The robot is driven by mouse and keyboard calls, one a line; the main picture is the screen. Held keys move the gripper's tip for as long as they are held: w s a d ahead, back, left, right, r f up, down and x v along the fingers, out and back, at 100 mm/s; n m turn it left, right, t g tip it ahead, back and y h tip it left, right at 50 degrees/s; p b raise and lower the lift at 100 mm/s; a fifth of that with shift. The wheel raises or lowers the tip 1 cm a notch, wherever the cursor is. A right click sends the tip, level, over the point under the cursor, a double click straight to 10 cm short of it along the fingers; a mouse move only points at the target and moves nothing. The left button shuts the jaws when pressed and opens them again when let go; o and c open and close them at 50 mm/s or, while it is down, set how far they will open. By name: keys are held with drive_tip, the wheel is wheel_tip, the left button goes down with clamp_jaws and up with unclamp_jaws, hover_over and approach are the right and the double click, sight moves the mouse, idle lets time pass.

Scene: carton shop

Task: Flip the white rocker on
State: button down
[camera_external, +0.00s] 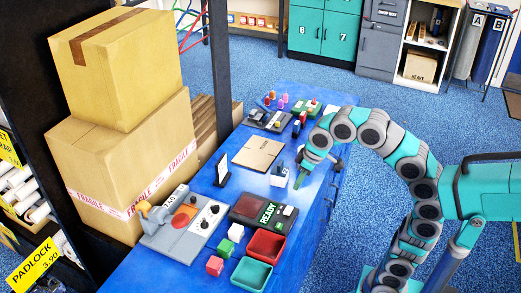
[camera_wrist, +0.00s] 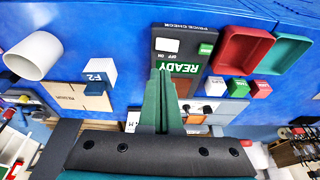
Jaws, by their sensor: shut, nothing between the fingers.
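The white rocker (camera_external: 288,211) sits on a dark box with a green READY panel (camera_external: 268,212) on the blue table. In the wrist view the white rocker (camera_wrist: 168,45) lies beside small OFF and ON marks, with a small green piece (camera_wrist: 206,49) across the box from it. Which way the rocker is tipped is too small to tell. My gripper (camera_external: 298,184) is shut and empty, pointing down over the table, behind the box in the external view. In the wrist view its green fingertips (camera_wrist: 160,72) show together, just below the rocker and beside the READY panel.
A red tray (camera_external: 282,240) and a green tray (camera_external: 238,273) stand in front of the box. White, green and red cubes (camera_external: 214,266) line up beside them. A grey device (camera_external: 165,232) lies left.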

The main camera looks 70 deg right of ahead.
drive_tip(key=shift+d+v, duration=0.25)
drive_tip(key=shift+v, duration=0.9)
drive_tip(key=shift+d+v, duration=0.2)
drive_tip(key=shift+v, duration=0.9)
drive_tip(key=s+f+g, duration=0.2)
drive_tip(key=s+f, duration=0.9)
drive_tip(key=f, duration=0.5)
drive_tip(key=s+f+g, duration=0.3)
drive_tip(key=s+f, duration=0.7)
drive_tip(key=f, duration=0.5)
drive_tip(key=shift+s+a+f, duration=0.35)
drive_tip(key=shift+s+a, duration=0.05)
